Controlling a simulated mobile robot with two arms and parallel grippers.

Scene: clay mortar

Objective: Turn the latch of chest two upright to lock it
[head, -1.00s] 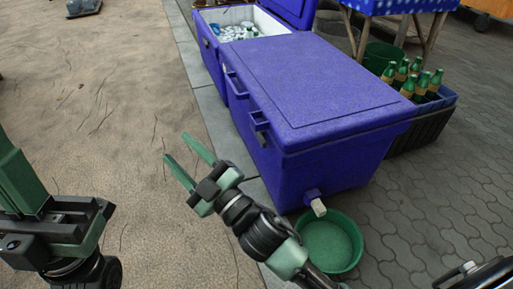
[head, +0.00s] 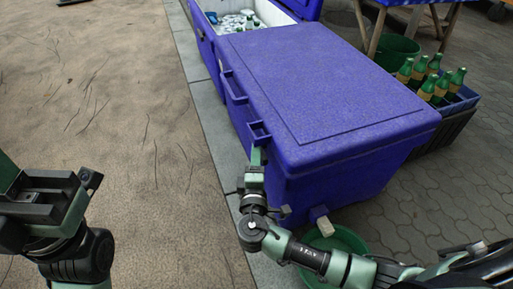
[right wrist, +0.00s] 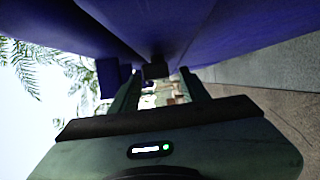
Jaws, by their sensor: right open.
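The closed blue chest (head: 310,85) stands in the middle of the head view, lid down. Two blue latch-like fittings show on its left side, a far one (head: 235,90) and a near one (head: 259,132). My right gripper (head: 256,155) is at the near fitting, just below it. In the right wrist view its fingers (right wrist: 158,88) are apart, with a small dark block (right wrist: 156,70) between or just beyond their tips. I cannot tell whether they touch it, nor how the latch is turned. My left gripper (head: 45,195) is at the left, away from the chests; its fingers are unclear.
An open blue chest (head: 207,30) holding cans and bottles stands behind the closed one. A pale spout (head: 325,227) sticks out low at the near end, above a green basin (head: 345,238). A crate of green bottles (head: 460,100) stands right. The ground at left is clear.

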